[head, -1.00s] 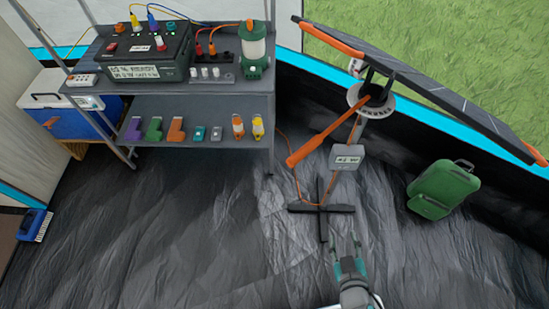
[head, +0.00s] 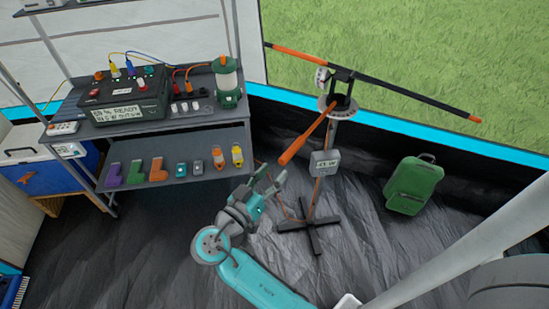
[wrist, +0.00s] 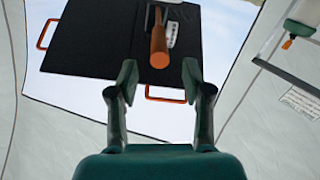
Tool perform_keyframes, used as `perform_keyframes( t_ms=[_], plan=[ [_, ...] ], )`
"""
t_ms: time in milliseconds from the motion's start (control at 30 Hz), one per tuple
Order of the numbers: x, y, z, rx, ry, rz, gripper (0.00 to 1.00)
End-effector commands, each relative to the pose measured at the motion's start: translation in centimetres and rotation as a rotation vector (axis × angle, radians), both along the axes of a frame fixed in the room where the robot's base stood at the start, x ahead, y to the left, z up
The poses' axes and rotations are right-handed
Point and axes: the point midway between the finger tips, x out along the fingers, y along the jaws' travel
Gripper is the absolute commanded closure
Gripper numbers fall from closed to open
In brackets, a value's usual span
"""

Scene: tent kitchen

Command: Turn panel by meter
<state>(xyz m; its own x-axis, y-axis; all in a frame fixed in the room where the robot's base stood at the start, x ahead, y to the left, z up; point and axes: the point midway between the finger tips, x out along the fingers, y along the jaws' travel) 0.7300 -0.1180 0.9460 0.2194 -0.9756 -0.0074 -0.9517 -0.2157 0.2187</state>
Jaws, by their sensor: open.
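The solar panel (head: 400,87) sits edge-on atop a stand (head: 310,232) with a cross foot. In the wrist view its dark underside (wrist: 85,40) has orange side grips. An orange handle (head: 303,141) slopes down from the round dial plate (head: 338,108) under the panel. The grey meter (head: 325,163) hangs on the pole; its reading is too small to be sure of. My gripper (head: 273,179) is open and empty, below and left of the handle's end. In the wrist view the handle's end (wrist: 160,58) lies ahead between the fingertips (wrist: 160,78), apparently not touched.
A shelf (head: 180,158) at the left holds a power station (head: 125,98), a lantern (head: 227,85) and several small coloured items. A green case (head: 412,187) stands right of the stand. A cable runs near the stand's foot. Floor in front is mostly clear.

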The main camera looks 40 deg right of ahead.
Motion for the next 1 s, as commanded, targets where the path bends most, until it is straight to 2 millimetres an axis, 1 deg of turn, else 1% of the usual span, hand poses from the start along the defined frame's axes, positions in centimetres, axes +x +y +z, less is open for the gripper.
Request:
perform_keyframes(
  t_ms=[33,133,267,700,800,1000],
  plan=[
    [0.1,0.1,0.4,0.000,-0.015,-0.016,0.51],
    [0.0,-0.1,0.7,-0.003,-0.028,-0.031,0.51],
    [0.2,-1.2,0.7,-0.002,-0.028,-0.033,0.51],
    [1.5,-8.2,0.6,-0.004,-0.025,-0.033,0.51],
    [1.7,-9.2,0.6,-0.003,-0.024,-0.031,0.51],
    [2.0,-10.4,0.6,-0.003,-0.025,-0.029,0.51]
  ],
)
